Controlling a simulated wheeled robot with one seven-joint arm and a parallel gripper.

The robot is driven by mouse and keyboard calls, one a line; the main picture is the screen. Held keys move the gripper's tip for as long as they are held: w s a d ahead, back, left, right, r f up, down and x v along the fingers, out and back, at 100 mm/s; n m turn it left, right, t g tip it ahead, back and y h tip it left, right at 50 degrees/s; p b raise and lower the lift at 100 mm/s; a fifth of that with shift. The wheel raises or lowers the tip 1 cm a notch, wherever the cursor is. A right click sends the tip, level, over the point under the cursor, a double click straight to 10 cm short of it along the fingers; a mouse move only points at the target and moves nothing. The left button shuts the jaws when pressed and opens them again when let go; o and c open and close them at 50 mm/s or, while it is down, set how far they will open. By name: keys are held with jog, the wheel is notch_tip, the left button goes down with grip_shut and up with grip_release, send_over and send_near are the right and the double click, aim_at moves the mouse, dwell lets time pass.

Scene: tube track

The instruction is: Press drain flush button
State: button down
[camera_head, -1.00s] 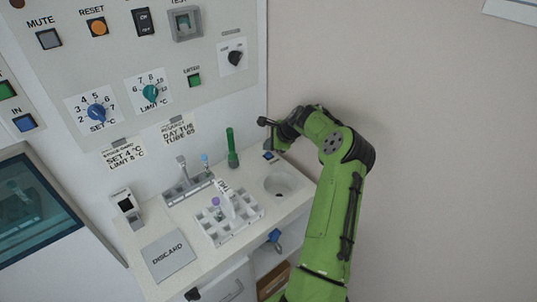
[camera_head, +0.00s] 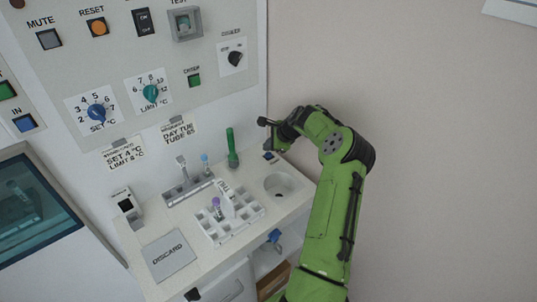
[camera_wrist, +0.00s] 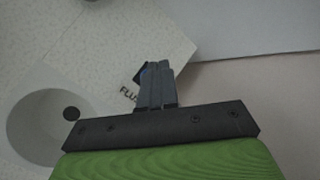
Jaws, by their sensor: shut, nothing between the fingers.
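The drain flush button (camera_head: 268,155) is a small blue button in a dark housing on the white counter, at its back right corner. In the wrist view the button (camera_wrist: 148,68) shows as a sliver of blue, mostly hidden behind my fingers, beside a label reading "FLUS". My gripper (camera_head: 270,147) is shut and empty, pointing down at the button. In the wrist view my gripper (camera_wrist: 157,68) overlaps the button housing. I cannot tell whether the fingertips touch the button. The round drain basin (camera_head: 282,184) is in front of the button.
A green tube (camera_head: 232,148) stands upright left of the button. A white rack (camera_head: 240,228) holds a purple-capped tube (camera_head: 216,203) and a white item. A grey discard pad (camera_head: 168,255) lies at the front left. The control panel (camera_head: 215,100) is on the wall behind.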

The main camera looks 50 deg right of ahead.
aim_at(269, 155)
dwell(0.4)
jog(key=shift+f, duration=0.45)
jog(key=shift+f+b, duration=0.4)
jog(key=shift+f, duration=0.05)
dwell(0.4)
jog(key=shift+r, duration=0.1)
jog(key=shift+r+p, duration=0.7)
jog(key=shift+r, duration=0.15)
notch_tip(269, 155, up, 5)
jog(key=p, duration=0.3)
jog(key=shift+p, duration=0.4)
